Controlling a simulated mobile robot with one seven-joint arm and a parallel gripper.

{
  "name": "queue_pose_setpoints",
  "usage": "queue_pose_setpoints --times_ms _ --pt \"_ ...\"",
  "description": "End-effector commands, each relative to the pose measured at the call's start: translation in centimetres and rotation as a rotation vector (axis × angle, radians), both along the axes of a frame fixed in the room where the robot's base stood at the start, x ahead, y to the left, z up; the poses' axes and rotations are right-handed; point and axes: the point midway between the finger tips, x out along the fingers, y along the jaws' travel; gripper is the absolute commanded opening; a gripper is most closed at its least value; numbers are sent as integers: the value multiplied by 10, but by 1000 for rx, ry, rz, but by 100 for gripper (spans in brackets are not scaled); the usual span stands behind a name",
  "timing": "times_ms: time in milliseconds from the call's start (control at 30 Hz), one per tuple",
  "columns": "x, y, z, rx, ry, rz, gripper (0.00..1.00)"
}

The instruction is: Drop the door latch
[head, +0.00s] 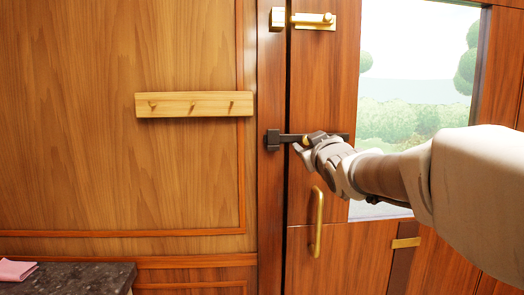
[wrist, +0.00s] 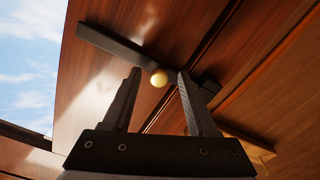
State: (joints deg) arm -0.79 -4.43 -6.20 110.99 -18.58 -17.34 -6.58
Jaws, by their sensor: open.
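The door latch is a dark bar (head: 290,138) lying level across the gap between the wooden door and its frame. Its left end meets a dark bracket (head: 272,140) on the frame. My gripper (head: 304,146) is at the bar and hides part of it. In the wrist view the bar (wrist: 110,45) runs beyond the fingers, with a round brass knob (wrist: 158,78) showing between the two open fingertips (wrist: 159,72). I cannot tell whether the fingers touch the knob. The bracket (wrist: 208,85) shows beside the right finger.
A brass bolt (head: 312,20) is higher on the door, and a brass pull handle (head: 318,222) is below the latch. A wooden peg rail (head: 194,104) is on the left wall. A dark counter (head: 75,278) with a pink cloth (head: 16,270) stands at lower left.

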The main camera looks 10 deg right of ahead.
Motion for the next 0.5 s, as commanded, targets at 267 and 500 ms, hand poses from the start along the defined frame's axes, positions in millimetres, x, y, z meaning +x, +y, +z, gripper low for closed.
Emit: queue_pose_setpoints --times_ms 267,500 --pt "-44 0 2 0 -3 0 58" --pt "-87 0 2 -1 -3 0 58"
